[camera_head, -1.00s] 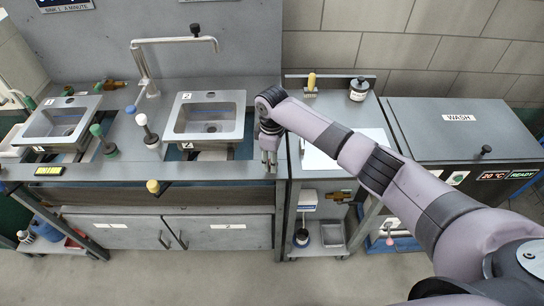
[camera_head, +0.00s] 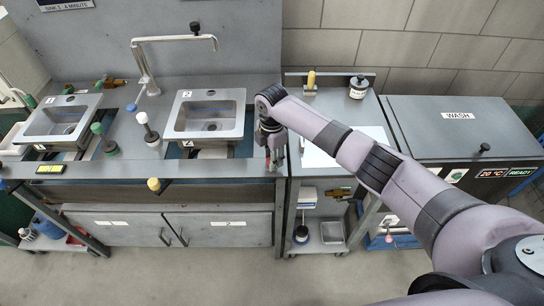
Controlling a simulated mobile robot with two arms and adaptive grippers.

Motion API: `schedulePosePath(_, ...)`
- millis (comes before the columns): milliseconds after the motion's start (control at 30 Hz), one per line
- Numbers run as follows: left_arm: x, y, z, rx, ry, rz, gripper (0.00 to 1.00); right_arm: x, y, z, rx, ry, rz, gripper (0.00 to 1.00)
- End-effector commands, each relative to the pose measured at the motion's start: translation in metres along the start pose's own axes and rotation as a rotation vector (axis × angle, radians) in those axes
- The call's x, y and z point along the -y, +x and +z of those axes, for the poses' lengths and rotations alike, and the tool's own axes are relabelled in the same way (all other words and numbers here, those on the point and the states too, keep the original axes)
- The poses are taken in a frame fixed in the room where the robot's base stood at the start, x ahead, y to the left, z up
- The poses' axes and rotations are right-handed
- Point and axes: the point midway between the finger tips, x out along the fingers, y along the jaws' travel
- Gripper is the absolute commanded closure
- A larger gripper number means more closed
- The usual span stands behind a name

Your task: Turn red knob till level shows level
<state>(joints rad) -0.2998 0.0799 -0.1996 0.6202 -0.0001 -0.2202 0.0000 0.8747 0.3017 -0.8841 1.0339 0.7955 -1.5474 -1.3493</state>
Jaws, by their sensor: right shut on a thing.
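My right gripper (camera_head: 274,160) points down at the right end of the sink bench's front edge and is shut. The red knob cannot be made out; the gripper covers that spot. A small display (camera_head: 50,169) with a dark face and yellow marks sits at the bench's front left; its reading is too small to tell. Sink 2 (camera_head: 182,128) is a grey basin left of the gripper. Sink 1 (camera_head: 40,138) is a like basin at the far left. My left gripper is not in view.
A yellow knob (camera_head: 153,184) is on the bench front. A white-topped lever (camera_head: 147,126) and a green-based one (camera_head: 104,137) stand between the sinks. A tall faucet (camera_head: 146,65) rises behind. The wash unit (camera_head: 445,145) stands right, beyond my arm.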

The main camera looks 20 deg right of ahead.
Motion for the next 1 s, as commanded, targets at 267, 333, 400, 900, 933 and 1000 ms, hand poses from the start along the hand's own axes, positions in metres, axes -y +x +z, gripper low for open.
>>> schedulePosePath(267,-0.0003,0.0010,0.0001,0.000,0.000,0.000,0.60,0.0017,0.0028,-0.0011,-0.001,-0.093,-0.005,0.97)
schedulePosePath(333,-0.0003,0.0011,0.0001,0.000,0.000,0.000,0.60,0.0018,0.0029,-0.0012,-0.001,-0.104,-0.005,0.97)
schedulePosePath(400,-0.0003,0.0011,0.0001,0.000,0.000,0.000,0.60,0.0020,0.0030,-0.0012,-0.001,-0.110,-0.005,0.97)
schedulePosePath(900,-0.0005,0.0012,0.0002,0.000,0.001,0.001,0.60,0.0026,0.0036,-0.0014,-0.001,-0.113,-0.007,0.62)
schedulePosePath(933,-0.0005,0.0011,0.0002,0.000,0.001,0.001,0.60,0.0024,0.0034,-0.0013,-0.001,-0.113,-0.007,0.60)
schedulePosePath(1000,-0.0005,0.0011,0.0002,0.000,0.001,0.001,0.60,0.0019,0.0027,-0.0011,-0.001,-0.112,-0.006,0.56)
